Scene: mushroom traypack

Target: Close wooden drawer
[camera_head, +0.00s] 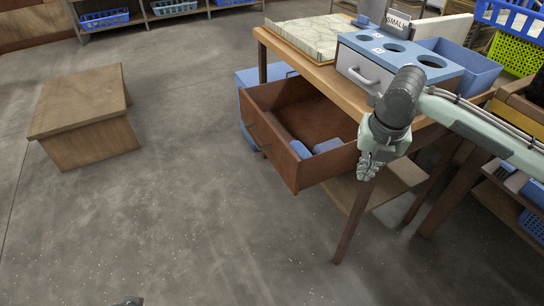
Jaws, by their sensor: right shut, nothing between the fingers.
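The wooden drawer (272,143) is pulled out from under the tabletop of a wooden table (296,62). Blue items (328,146) lie inside. My right gripper (367,174) is shut and empty, pointing down at the drawer's right end. My left gripper is not in view; only a small dark piece, perhaps of my left arm, shows at the bottom edge.
A blue-topped box with round holes (377,49), a pale board (316,31) and a blue bin (468,68) stand on the table. A low wooden stool (83,112) stands left. The floor before the drawer is clear.

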